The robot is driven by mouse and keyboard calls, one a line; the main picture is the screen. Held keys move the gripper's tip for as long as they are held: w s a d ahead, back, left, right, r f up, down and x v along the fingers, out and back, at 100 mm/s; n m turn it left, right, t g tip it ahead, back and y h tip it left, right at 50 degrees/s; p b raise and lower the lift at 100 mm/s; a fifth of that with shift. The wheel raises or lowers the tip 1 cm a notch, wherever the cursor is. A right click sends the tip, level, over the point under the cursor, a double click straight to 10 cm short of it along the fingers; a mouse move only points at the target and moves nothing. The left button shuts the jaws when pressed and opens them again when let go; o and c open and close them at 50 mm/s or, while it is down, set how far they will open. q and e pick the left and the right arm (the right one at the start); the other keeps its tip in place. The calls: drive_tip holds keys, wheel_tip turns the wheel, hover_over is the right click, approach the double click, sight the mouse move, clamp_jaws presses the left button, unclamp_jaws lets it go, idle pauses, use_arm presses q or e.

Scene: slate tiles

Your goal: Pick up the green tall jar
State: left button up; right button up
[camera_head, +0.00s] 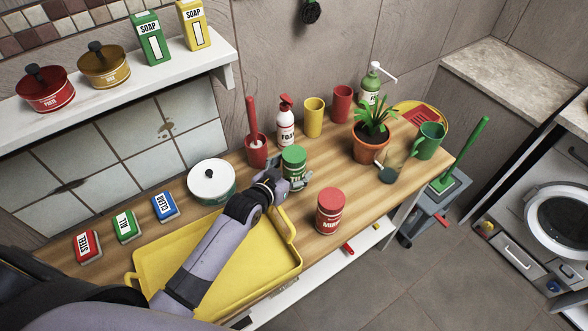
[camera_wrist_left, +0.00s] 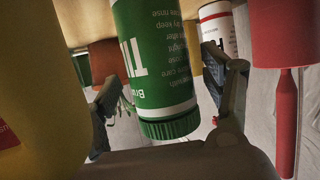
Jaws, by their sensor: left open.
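The green tall jar (camera_head: 294,160) with a green lid and white label band stands upright on the wooden counter, behind the yellow tray. My left gripper (camera_head: 290,179) is at its near side, low, with its fingers spread. In the left wrist view the jar (camera_wrist_left: 155,55) appears upside down between the two open fingers of my left gripper (camera_wrist_left: 163,75). Gaps show on both sides, so the fingers do not look closed on it. My right gripper is not in view.
A red-lidded jar (camera_head: 330,212) stands right of the gripper, and a white pot (camera_head: 211,184) left of it. Behind are a foam pump bottle (camera_head: 285,125), a red brush holder (camera_head: 257,151) and a yellow cup (camera_head: 314,118). A potted plant (camera_head: 368,148) stands further right.

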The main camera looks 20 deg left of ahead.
use_arm(q)
drive_tip(key=shift+x, duration=0.95)
drive_tip(key=shift+c, duration=0.5)
drive_tip(key=c, duration=1.2)
